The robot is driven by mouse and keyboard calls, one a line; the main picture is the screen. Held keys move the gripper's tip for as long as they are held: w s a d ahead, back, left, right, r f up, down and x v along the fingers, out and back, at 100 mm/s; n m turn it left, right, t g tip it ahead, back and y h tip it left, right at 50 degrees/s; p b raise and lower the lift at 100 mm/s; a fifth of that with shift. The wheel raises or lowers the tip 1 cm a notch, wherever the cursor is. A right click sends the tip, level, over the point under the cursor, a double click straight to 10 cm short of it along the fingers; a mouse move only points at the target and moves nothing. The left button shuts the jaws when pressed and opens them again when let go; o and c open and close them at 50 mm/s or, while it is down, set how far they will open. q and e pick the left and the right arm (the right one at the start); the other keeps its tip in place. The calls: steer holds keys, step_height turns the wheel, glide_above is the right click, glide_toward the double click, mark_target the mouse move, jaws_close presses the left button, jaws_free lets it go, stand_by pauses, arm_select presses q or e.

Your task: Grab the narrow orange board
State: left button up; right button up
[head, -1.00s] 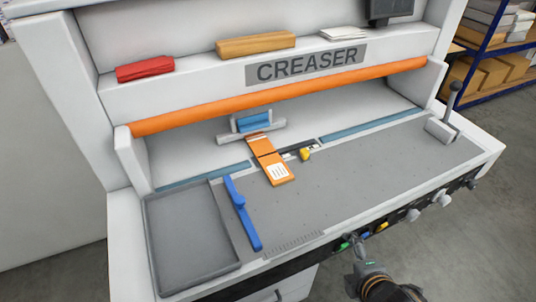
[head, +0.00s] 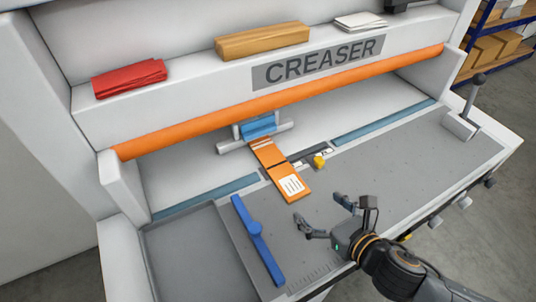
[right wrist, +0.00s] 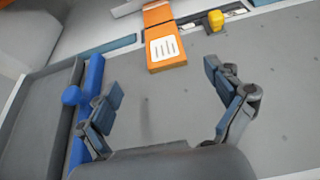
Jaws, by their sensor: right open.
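The narrow orange board (head: 285,178) lies on the grey bed of the creaser, its far end at the blue clamp (head: 258,127) and its near end carrying a white label. In the right wrist view the board (right wrist: 167,57) is at the top, ahead of the fingers. My right gripper (head: 322,214) is open and empty over the bed, in front of and a little right of the board's near end, apart from it. The right wrist view shows its two fingers (right wrist: 165,97) spread wide with nothing between them. My left gripper is not in view.
A blue bar with a knob (head: 258,238) lies left of the board, beside a grey tray (head: 150,240). A yellow knob (head: 319,161) stands close to the board's right side. A lever (head: 470,100) rises at the right.

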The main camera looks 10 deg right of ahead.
steer(key=p, duration=0.1)
glide_toward(288, 180)
steer(key=shift+x, duration=1.2)
steer(key=shift+w+a, duration=0.2)
steer(key=shift+a, duration=0.05)
steer(key=shift+p+x, duration=0.45)
steer(key=shift+x, duration=0.3)
steer(key=x, duration=0.3)
steer(key=shift+w+d+f+p, duration=0.1)
steer(key=shift+d+f+p, duration=0.05)
steer(key=shift+p, duration=0.15)
steer(key=shift+w+f, duration=0.1)
steer(key=shift+w, duration=0.05)
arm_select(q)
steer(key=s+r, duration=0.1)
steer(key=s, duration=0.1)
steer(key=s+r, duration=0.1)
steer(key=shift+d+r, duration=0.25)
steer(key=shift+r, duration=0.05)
arm_select(e)
steer(key=c, duration=1.3)
